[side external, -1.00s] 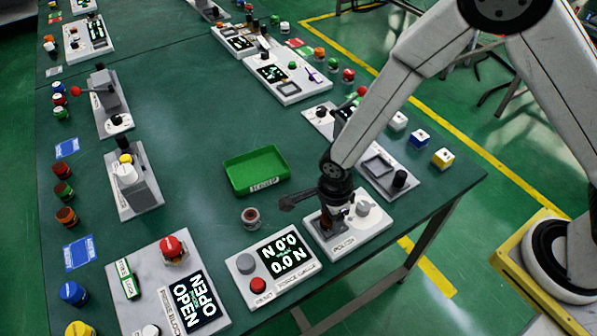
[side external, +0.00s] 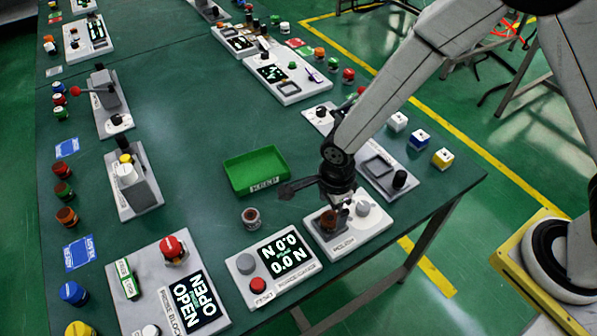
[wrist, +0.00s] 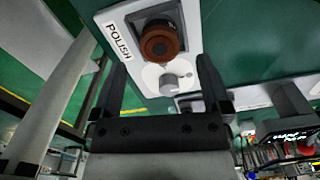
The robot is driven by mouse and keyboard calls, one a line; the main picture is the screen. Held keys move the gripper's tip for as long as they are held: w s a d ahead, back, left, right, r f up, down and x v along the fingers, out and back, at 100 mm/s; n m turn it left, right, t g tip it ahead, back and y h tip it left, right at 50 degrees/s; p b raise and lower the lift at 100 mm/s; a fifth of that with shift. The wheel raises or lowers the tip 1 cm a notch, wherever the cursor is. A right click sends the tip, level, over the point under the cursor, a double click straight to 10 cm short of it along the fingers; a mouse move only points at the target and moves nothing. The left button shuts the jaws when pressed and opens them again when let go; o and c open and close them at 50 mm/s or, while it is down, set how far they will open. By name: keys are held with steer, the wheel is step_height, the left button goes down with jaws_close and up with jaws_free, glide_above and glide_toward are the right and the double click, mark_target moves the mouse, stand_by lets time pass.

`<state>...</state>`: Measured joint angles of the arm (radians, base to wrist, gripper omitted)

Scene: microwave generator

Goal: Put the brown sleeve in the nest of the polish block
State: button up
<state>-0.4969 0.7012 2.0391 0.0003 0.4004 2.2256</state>
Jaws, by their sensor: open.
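The polish block (side external: 350,240) is a white plate labelled POLISH with a grey knob (side external: 362,208), near the table's front edge. The brown sleeve (side external: 329,221) stands in the block's dark square nest. In the wrist view the sleeve (wrist: 160,42) shows its round open end, and the nest (wrist: 143,18) frames its base. I cannot tell how deep it sits. My gripper (wrist: 160,76) is open and empty, with its fingers apart and clear of the sleeve. In the side view my gripper (side external: 341,199) is just above the sleeve and partly covers the block's back.
A green tray (side external: 257,171) is behind that. Another white fixture (side external: 384,175) stands close behind the block. Table around the tray is clear.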

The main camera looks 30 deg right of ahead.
mark_target(331, 217)
step_height(331, 217, up, 9)
stand_by(0.6)
steer(key=shift+f, duration=0.1)
stand_by(0.4)
steer(key=s+d+r+n+t, duration=0.1)
steer(key=s+d+r+n, duration=0.1)
steer(key=d+n, duration=0.7)
steer(key=s+d+r+n+t, duration=0.1)
steer(key=s+d+n, duration=0.3)
steer(key=d+n, duration=0.5)
steer(key=shift+d+r+n+t, duration=0.2)
steer(key=shift+r+n+t, duration=0.1)
steer(key=shift+r+n, duration=0.5)
